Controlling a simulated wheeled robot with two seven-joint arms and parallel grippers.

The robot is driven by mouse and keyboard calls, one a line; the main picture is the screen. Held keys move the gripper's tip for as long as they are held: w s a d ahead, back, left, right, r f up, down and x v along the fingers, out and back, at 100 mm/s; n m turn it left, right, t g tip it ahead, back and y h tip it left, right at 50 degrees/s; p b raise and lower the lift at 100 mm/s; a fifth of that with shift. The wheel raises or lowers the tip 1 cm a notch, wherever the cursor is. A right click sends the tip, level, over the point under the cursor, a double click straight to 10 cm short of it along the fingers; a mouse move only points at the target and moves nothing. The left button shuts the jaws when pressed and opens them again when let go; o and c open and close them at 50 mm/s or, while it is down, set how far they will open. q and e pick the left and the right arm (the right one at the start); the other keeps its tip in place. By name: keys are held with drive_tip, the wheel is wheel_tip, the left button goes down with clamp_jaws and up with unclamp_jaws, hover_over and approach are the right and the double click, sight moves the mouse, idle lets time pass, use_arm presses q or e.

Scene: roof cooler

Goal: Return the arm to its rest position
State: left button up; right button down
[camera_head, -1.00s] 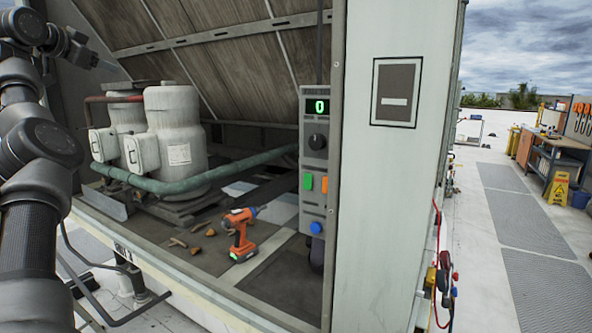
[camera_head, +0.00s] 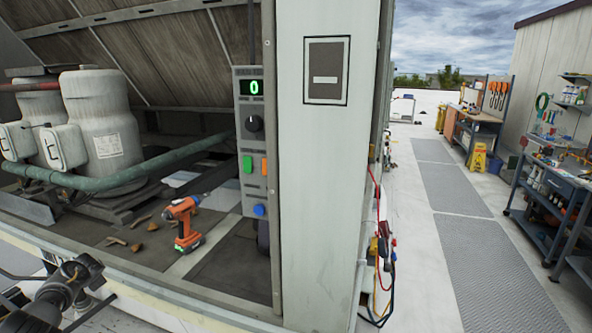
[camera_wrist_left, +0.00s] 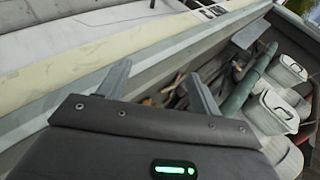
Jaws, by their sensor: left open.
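My left arm shows at the lower left of the head view, with the left gripper (camera_head: 84,270) low outside the cooler's front edge. The left wrist view shows the gripper (camera_wrist_left: 158,90) open, its two fingers apart with nothing held between them. Beyond the fingers are the cooler's sill, the green pipe (camera_wrist_left: 243,95) and the white boxes (camera_wrist_left: 288,70) on the compressors. My right gripper is in neither view.
The open roof cooler holds grey compressors (camera_head: 102,130), an orange drill (camera_head: 184,222) and a control panel (camera_head: 254,150) reading 0. Cables (camera_head: 383,250) hang on its right side. A walkway (camera_head: 470,250) runs clear beside a tool cart (camera_head: 555,205).

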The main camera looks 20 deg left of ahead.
use_arm(q)
drive_tip(key=s+f+m+g, duration=0.1)
drive_tip(key=s+f, duration=0.6)
drive_tip(key=s, duration=0.5)
drive_tip(key=s+f+m, duration=0.2)
drive_tip(key=s+f, duration=0.4)
drive_tip(key=s, duration=0.5)
drive_tip(key=s+f+m+g, duration=0.1)
drive_tip(key=s+f, duration=0.6)
drive_tip(key=s, duration=0.5)
drive_tip(key=s+d+f+n+g+h, duration=0.1)
drive_tip(key=s+d+f+h, duration=0.15)
drive_tip(key=d+f, duration=1)
drive_tip(key=s+d+f+n+h, duration=0.15)
drive_tip(key=s+d+f, duration=0.25)
drive_tip(key=d+f, duration=0.8)
drive_tip(key=s+d+f+h+b, duration=0.1)
drive_tip(key=d+f+h, duration=0.1)
drive_tip(key=d, duration=1.7)
drive_tip(key=s+d+f+h+b, duration=0.1)
drive_tip(key=d+f, duration=0.4)
drive_tip(key=d, duration=1.3)
drive_tip(key=shift+d+f+n+g+h+b, duration=0.3)
drive_tip(key=shift+d+n+h+b, duration=0.15)
drive_tip(key=shift+h, duration=0.55)
